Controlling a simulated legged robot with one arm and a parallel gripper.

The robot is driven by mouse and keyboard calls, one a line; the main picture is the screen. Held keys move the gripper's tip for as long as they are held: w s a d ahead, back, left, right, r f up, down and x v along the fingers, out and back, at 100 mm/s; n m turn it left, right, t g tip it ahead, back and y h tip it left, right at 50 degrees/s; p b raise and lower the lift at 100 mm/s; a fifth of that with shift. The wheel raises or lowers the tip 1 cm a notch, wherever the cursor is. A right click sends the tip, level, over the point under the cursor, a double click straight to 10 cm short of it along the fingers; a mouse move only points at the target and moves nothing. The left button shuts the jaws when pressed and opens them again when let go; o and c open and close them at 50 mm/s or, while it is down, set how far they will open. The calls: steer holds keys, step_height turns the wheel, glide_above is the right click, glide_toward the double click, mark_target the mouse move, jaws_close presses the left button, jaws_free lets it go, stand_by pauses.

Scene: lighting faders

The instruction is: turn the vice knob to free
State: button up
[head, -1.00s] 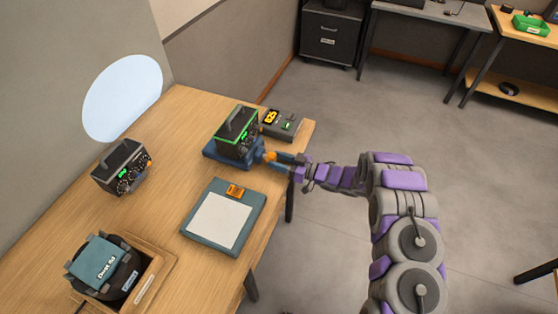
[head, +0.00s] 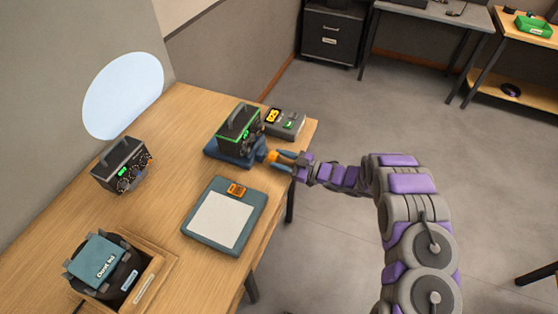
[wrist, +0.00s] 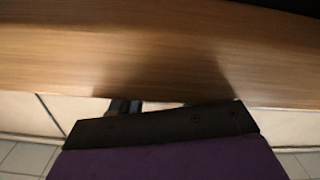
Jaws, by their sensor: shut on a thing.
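The blue vice (head: 228,153) sits at the far end of the wooden table in the head view and holds a dark box with green edges (head: 238,128). The orange vice knob (head: 273,156) is on its right side, facing my arm. My gripper (head: 277,157) is at the knob with its blue fingers shut on it. The fingers partly hide the knob, and its exact angle is too small to read. The wrist view shows the table edge and my dark wrist part; the knob does not show there.
A grey meter with a yellow display (head: 285,123) stands just behind the vice. A teal-framed pad with an orange clip (head: 225,215) lies in front. A second dark box (head: 122,165) and a wooden tray (head: 155,278) with a dark bag (head: 105,265) stand to the left.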

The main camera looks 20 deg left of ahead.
steer(key=shift+d, duration=0.15)
steer(key=o, duration=1.1)
steer(key=shift+d+r, duration=0.1)
steer(key=shift+d, duration=0.2)
steer(key=shift+c, duration=0.2)
steer(key=shift+a, duration=0.1)
steer(key=shift+s+a, duration=0.1)
steer(key=shift+a, duration=0.2)
